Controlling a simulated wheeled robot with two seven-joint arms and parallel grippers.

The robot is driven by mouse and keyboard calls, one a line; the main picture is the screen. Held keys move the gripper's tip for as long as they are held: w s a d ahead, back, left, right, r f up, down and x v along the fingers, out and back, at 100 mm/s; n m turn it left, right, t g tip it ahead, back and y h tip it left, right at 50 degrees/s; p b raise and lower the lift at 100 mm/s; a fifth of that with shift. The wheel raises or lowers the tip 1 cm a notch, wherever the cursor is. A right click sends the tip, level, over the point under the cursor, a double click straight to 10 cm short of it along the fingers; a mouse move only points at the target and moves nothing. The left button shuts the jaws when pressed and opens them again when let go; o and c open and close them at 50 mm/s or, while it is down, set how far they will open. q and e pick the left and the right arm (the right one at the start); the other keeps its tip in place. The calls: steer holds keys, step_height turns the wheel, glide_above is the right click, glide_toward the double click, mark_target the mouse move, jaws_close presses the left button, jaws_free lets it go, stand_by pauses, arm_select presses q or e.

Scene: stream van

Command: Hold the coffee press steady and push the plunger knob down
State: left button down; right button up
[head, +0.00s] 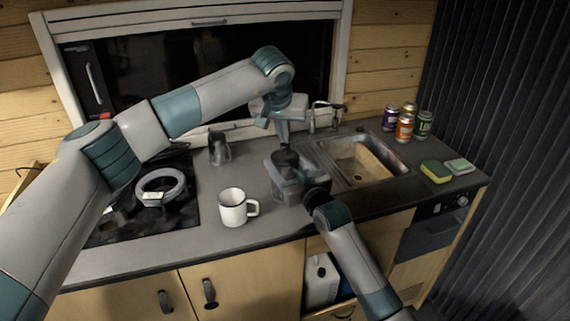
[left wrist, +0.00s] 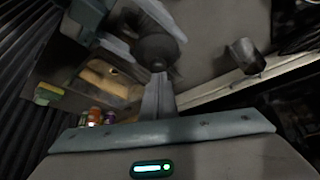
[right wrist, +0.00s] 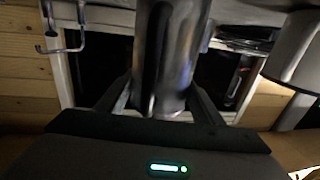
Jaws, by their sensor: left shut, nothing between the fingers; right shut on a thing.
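The coffee press (head: 287,158) stands on the counter left of the sink, its dark round top showing in the head view. In the right wrist view its shiny body (right wrist: 170,55) is upright between the fingers. My right gripper (head: 288,176) is shut on that body from the front and hides its lower part in the head view. My left gripper (head: 284,140) is shut and empty, pointing down over the top of the press. In the left wrist view its fingertips (left wrist: 158,82) are close to the dark top (left wrist: 155,48). Contact with the knob cannot be told.
A white mug (head: 234,207) stands left of the press. A grey metal jug (head: 219,148) is behind it, near the hob (head: 125,223). The sink (head: 394,180), several cans (head: 404,127) and sponges (head: 436,171) are to the right. Bare counter lies around the mug.

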arm_select(q)
steer(key=shift+r, duration=2.5)
arm_select(e)
steer(key=o, duration=1.6)
steer(key=shift+s, duration=0.1)
steer(key=v, duration=1.1)
steer(key=shift+s+d, duration=0.2)
steer(key=shift+s, duration=0.15)
